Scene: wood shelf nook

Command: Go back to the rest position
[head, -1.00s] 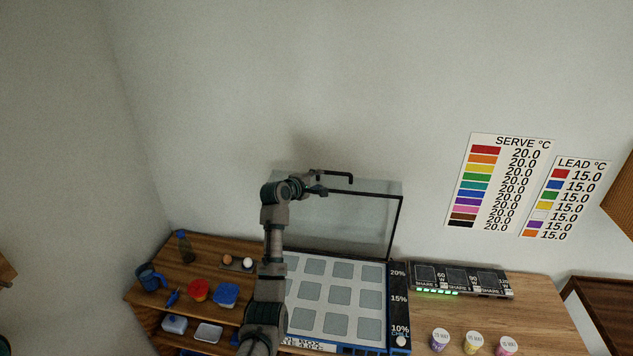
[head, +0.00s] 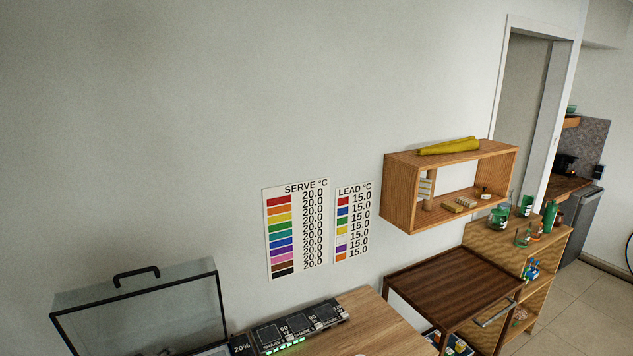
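Neither of my grippers shows in the head view now, and no part of my arms is in the picture. The glass lid (head: 150,308) of the chill box stands raised at the lower left, with a black handle (head: 136,276) on its top edge. The box's panel with the 20% mark (head: 240,346) shows at the bottom edge; the rest of the box is cut off.
A black device (head: 300,328) with green lights sits on the wooden counter (head: 385,328). A dark wooden cart (head: 450,285) stands to its right, beside a shelf unit (head: 525,250) with bottles. A wall shelf (head: 400,195) holds small items and a yellow roll (head: 450,147).

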